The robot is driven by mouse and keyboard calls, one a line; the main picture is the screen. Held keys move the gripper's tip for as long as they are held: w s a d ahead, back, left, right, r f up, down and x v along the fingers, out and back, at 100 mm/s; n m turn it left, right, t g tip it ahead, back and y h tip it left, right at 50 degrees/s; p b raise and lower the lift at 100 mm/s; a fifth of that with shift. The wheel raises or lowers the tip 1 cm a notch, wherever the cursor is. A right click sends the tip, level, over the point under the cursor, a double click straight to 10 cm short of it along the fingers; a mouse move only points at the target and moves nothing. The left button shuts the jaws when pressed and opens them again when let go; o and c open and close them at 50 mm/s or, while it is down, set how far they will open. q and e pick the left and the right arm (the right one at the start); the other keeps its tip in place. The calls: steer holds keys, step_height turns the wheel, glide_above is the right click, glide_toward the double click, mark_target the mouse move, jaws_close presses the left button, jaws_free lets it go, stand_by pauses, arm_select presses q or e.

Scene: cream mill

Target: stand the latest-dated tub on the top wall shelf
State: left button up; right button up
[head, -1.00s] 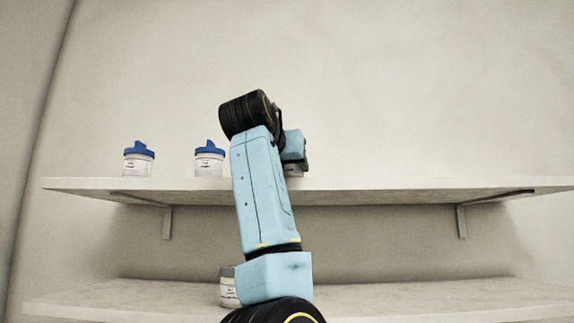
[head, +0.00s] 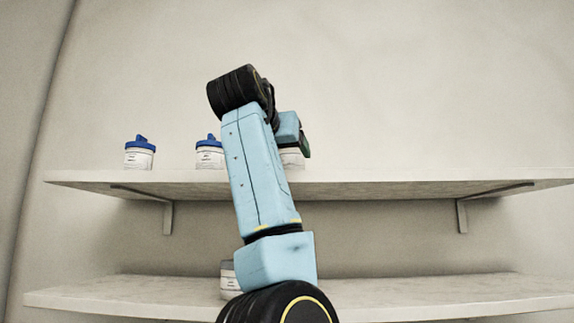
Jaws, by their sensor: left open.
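Two white tubs with blue lids stand upright on the top wall shelf (head: 430,182), the left tub (head: 139,154) and the middle tub (head: 208,155). A third white tub (head: 292,158) stands there too, mostly hidden behind my left arm; its lid does not show. My left gripper (head: 304,146) is at that third tub, open, its fingers largely hidden by my own wrist. I cannot tell whether it touches the tub. The label dates are too small to read. My right gripper is not in view.
A lower shelf (head: 430,295) carries a tub with a grey lid (head: 229,279), partly covered by my arm. The top shelf is clear to the right of my gripper. Brackets (head: 462,216) hold it up from below.

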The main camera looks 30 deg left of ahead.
arm_select(q)
steer(key=b+v, duration=0.2)
steer(key=v, duration=0.6)
steer(key=shift+s+b, duration=0.3)
steer(key=shift+s, duration=0.05)
